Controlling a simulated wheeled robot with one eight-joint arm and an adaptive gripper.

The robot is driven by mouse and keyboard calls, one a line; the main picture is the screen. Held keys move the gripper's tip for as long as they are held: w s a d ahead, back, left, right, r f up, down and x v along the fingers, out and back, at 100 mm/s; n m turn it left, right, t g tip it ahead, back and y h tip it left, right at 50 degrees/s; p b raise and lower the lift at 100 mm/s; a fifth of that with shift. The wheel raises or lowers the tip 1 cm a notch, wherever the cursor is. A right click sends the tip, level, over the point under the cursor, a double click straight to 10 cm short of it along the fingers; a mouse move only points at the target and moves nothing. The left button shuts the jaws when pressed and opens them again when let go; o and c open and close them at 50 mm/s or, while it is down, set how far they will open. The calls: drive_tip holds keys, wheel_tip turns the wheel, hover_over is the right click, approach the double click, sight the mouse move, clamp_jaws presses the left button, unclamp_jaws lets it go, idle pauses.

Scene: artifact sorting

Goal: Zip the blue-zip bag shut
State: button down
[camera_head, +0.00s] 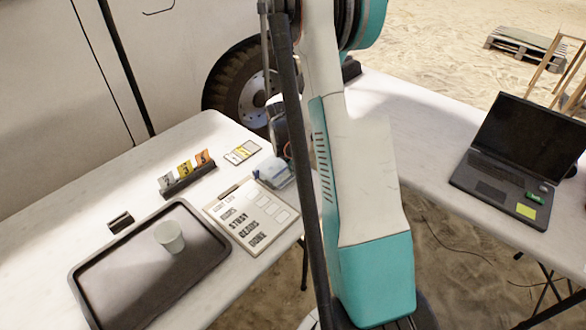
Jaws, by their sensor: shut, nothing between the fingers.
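A clear bag with blue on it (272,172) lies on the white table by the top right corner of the clipboard. Its right part is hidden behind my arm, and I cannot make out the zip slider or how far the zip is closed. My gripper (286,156) is partly hidden behind my arm links, low at the far right side of the bag. It is shut with nothing held. I cannot tell whether its tips touch the bag.
A clipboard (236,222) lies in front of the bag. Numbered markers (187,172) and a card (243,152) stand or lie left of the bag. A laptop (515,150) is on the right table.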

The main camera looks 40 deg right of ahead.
drive_tip(key=shift+d+r, duration=0.1)
drive_tip(key=shift+d, duration=0.1)
drive_tip(key=shift+a+r, duration=0.1)
drive_tip(key=shift+r, duration=0.45)
drive_tip(key=v, duration=1)
drive_tip(key=shift+a+r, duration=0.3)
drive_tip(key=shift+r, duration=0.05)
